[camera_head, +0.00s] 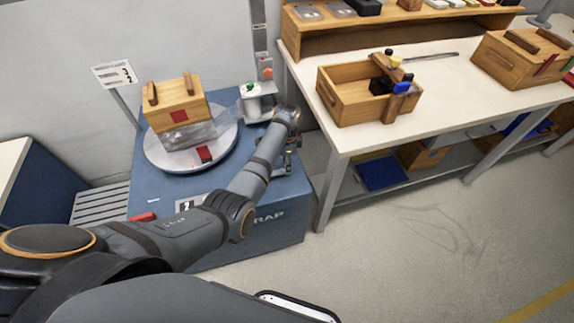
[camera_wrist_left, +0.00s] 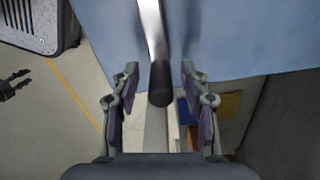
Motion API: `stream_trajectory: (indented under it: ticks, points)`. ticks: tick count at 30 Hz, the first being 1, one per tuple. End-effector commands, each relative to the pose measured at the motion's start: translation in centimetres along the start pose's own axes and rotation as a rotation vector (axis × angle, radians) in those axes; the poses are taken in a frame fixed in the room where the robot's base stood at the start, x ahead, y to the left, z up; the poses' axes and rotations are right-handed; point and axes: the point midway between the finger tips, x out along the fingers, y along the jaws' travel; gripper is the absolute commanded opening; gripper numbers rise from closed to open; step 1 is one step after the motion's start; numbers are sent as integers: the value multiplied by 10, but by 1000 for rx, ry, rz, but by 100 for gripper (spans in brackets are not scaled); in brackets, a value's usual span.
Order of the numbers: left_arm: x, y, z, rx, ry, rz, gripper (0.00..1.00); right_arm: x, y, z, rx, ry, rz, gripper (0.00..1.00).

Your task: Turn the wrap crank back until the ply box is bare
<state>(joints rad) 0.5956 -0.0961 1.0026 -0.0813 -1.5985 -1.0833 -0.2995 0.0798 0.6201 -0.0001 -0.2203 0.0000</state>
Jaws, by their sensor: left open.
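The ply box (camera_head: 176,103) stands on the round white turntable (camera_head: 160,163) of the blue wrap machine (camera_head: 265,230). Clear wrap (camera_head: 187,134) covers its lower part, and a sheet of film runs right toward the roll (camera_head: 251,104). The upper part is bare wood with a red square. My left gripper (camera_head: 289,160) is at the machine's right side, small and partly hidden by its wrist. In the left wrist view, the crank's metal bar (camera_wrist_left: 152,35) and dark knob (camera_wrist_left: 161,85) lie between the open fingers (camera_wrist_left: 160,98), with a gap on both sides.
A white workbench (camera_head: 345,135) stands close on the right, with an open wooden tool crate (camera_head: 340,107) and another wooden box (camera_head: 505,58). A sign (camera_head: 115,75) on a post is behind the machine. The floor (camera_head: 420,240) in front is clear.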

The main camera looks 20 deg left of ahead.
Motion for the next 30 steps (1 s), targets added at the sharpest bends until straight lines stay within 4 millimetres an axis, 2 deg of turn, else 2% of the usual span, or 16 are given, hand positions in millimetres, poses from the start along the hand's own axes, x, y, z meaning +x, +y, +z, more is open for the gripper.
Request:
stream_trajectory:
  ticks: [3, 12, 22, 30]
  points:
    - [11, 0, 0, 0, 0, 0, 45, 3, -1, 1, 0, 0, -1, 38]
    - [13, 0, 0, -1, 1, -2, 45, 2, -1, 1, 0, -1, -1, 38]
    - [13, 0, 0, -1, 1, -2, 0, 2, -1, 1, 0, -1, -1, 38]
    - [13, 0, 0, -1, 1, -1, 0, 2, -1, 1, 0, -1, -1, 38]
